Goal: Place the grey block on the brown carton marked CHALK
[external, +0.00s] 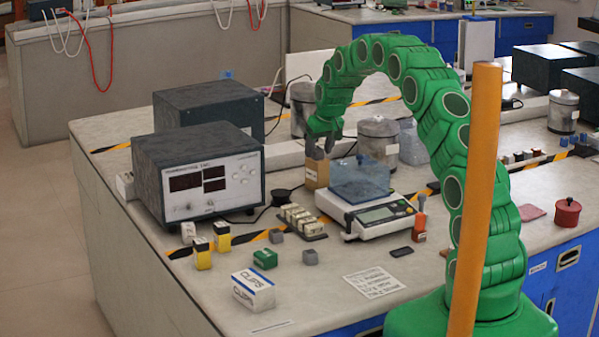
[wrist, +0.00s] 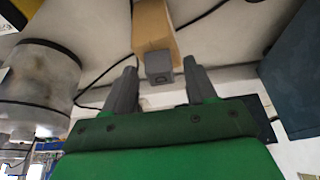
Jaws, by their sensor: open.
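The brown carton (external: 316,175) stands upright behind the scale, with a pale label on its front; the lettering is too small to read. In the wrist view the carton (wrist: 152,25) stretches up from a grey block (wrist: 159,67). The block appears to sit on the carton's top end. My gripper (external: 319,148) is just above the carton. In the wrist view my gripper (wrist: 164,82) is open, with one finger on each side of the block and gaps visible between. In the external view the fingers largely hide the block.
A scale (external: 375,215) with a blue clear tray (external: 361,180) stands right of the carton. A metal canister (external: 378,145) is behind. A large instrument (external: 200,175) is left.

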